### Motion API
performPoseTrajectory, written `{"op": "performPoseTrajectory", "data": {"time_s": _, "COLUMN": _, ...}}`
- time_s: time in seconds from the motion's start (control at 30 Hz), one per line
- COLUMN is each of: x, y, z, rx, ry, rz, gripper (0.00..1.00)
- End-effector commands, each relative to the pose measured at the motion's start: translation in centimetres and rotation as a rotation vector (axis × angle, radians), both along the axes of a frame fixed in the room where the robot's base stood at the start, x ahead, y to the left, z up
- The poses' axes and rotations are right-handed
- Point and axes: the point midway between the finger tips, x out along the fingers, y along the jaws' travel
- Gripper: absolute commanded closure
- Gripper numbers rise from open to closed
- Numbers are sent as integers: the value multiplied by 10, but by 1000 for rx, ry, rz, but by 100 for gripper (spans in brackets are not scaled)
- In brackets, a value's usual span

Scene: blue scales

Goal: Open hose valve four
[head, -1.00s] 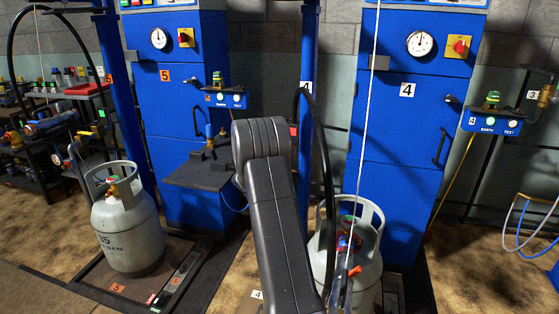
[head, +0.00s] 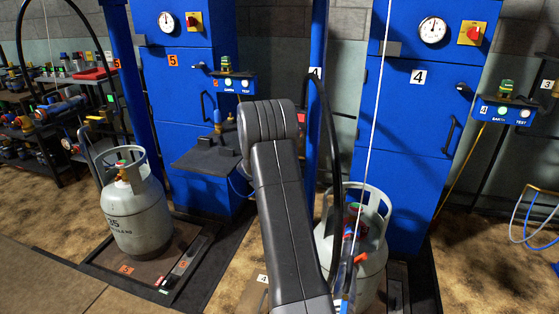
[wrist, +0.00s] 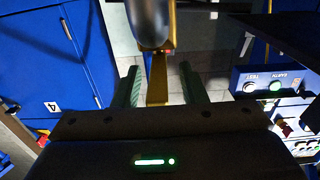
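The station four hose (head: 330,140) hangs as a black loop beside the blue post. A small red and blue fitting (head: 347,258), possibly its valve, shows by the grey gas cylinder (head: 375,235), partly behind my arm. In the wrist view my gripper (wrist: 160,83) has its two greenish fingers apart. A brass-coloured piece (wrist: 157,80) with a rounded grey body (wrist: 148,22) shows between and beyond them. I cannot tell whether it is the hose valve or whether the fingers touch it. In the head view my arm hides the gripper.
The blue cabinet marked 4 (head: 405,125) stands behind the cylinder. Station five has a cabinet (head: 185,75), a cylinder (head: 138,210) and a dark shelf (head: 205,160). A control box (head: 505,110) juts out at right. Bare floor (head: 480,260) lies at lower right.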

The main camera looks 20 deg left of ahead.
Motion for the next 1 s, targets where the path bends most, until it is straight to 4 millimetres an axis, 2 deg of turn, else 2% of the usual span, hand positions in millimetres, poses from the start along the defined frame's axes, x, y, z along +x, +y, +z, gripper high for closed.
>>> {"op": "performPoseTrajectory", "data": {"time_s": 0.3, "x": -68, "y": 4, "z": 2, "rx": -1, "ry": 1, "rz": 3, "gripper": 62}}
{"op": "performPoseTrajectory", "data": {"time_s": 0.5, "x": -105, "y": 6, "z": 1, "rx": -1, "ry": 0, "rz": 3, "gripper": 62}}
{"op": "performPoseTrajectory", "data": {"time_s": 0.7, "x": -122, "y": 6, "z": 1, "rx": 1, "ry": -1, "rz": 1, "gripper": 62}}
{"op": "performPoseTrajectory", "data": {"time_s": 1.0, "x": -124, "y": 6, "z": 1, "rx": 1, "ry": -2, "rz": 0, "gripper": 62}}
